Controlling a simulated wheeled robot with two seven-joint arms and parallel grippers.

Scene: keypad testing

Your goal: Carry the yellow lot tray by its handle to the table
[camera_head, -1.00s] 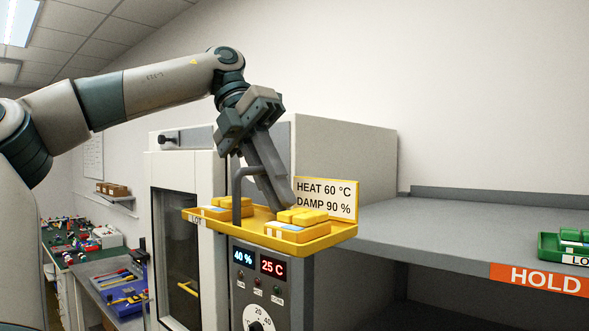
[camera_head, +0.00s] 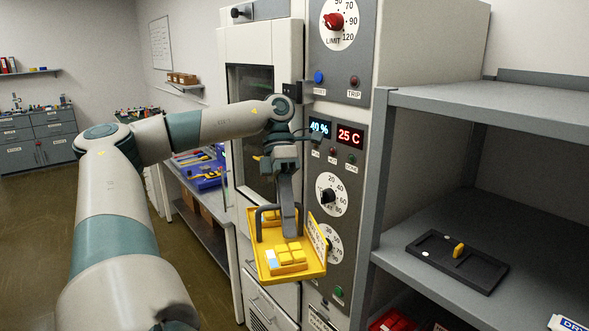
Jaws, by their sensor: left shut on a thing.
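The yellow lot tray (camera_head: 262,271) hangs in the air in front of the test chamber's control panel, left of the grey shelf unit. My left gripper (camera_head: 287,226) is shut on the tray's dark handle (camera_head: 259,222) and points down over the tray. The fingertips are partly hidden at the handle. My right gripper is not in view. The table for the tray cannot be made out for certain.
The chamber (camera_head: 260,42) stands close behind the tray, its panel reading 40 % and 25 C. The shelf unit (camera_head: 480,112) at right holds a black fixture (camera_head: 457,261) with a yellow piece. A bench with a blue bin (camera_head: 205,176) stands behind my arm. Open floor (camera_head: 35,245) lies at left.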

